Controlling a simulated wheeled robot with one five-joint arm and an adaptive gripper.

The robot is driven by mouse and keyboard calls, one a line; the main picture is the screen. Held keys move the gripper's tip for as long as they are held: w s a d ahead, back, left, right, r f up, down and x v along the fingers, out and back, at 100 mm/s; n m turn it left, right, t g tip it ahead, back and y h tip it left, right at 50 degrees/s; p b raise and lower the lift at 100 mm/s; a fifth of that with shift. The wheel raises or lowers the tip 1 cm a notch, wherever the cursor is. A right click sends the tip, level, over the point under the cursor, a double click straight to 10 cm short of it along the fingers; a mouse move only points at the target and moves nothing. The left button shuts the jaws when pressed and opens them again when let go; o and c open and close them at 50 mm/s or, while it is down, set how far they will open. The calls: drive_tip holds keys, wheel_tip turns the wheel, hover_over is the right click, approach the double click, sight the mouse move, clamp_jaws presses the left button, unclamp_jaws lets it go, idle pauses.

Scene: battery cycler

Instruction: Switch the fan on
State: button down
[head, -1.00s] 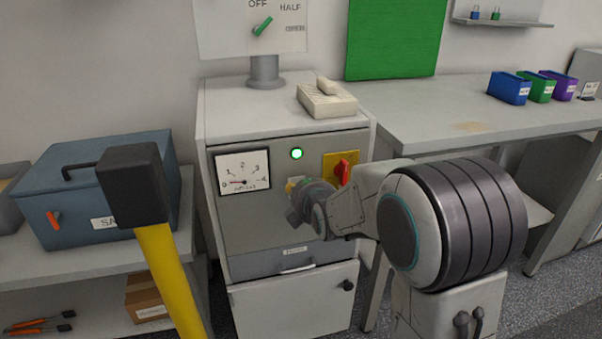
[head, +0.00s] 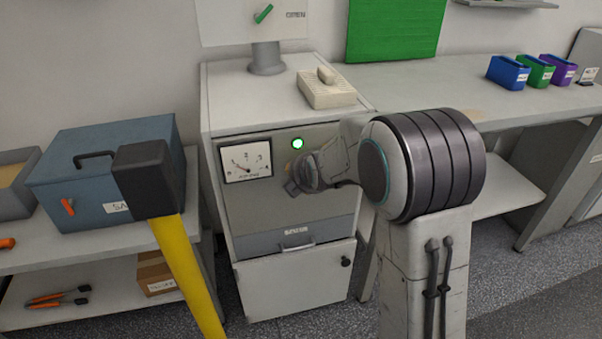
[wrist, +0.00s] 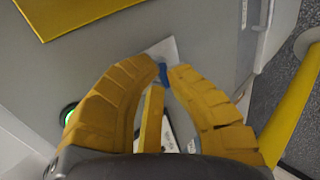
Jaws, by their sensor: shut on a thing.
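A grey cabinet (head: 285,215) stands in the middle of the head view. My gripper (head: 300,175) is at its front panel, right of the gauge (head: 245,162) and below a lit green lamp (head: 297,143). In the wrist view my yellow fingers (wrist: 163,72) are closed around a small blue knob (wrist: 162,75) in front of a pale plate (wrist: 164,50). Most of the knob and plate is hidden by the fingers. Any fan label is not readable. The lamp also shows in the wrist view (wrist: 68,113).
A yellow-handled hammer (head: 185,265) stands in the left foreground. A blue toolbox (head: 100,175) sits on the left bench. A cream box (head: 327,92) is on top of the cabinet. A yellow plate (wrist: 70,12) is beside the gripper in the wrist view. A drawer handle (head: 297,246) is below.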

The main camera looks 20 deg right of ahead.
drive_tip(key=c, duration=1.2)
unclamp_jaws()
drive_tip(key=shift+w, duration=0.1)
drive_tip(key=v, duration=1.2)
drive_tip(key=s+r+m+g+p, duration=0.2)
drive_tip(key=s+r+m+p, duration=0.2)
drive_tip(key=s+m+p, duration=0.2)
drive_tip(key=s+r+m+g+p, duration=0.2)
drive_tip(key=s+r+m+p, duration=0.3)
drive_tip(key=s, duration=0.6)
drive_tip(key=s+r+m+g+p, duration=0.2)
drive_tip(key=s+r+m+p, duration=0.3)
drive_tip(key=s+m+p, duration=0.2)
drive_tip(key=shift+s+g+p, duration=0.3)
drive_tip(key=shift+s+p, duration=0.55)
drive_tip(key=shift+s, duration=0.15)
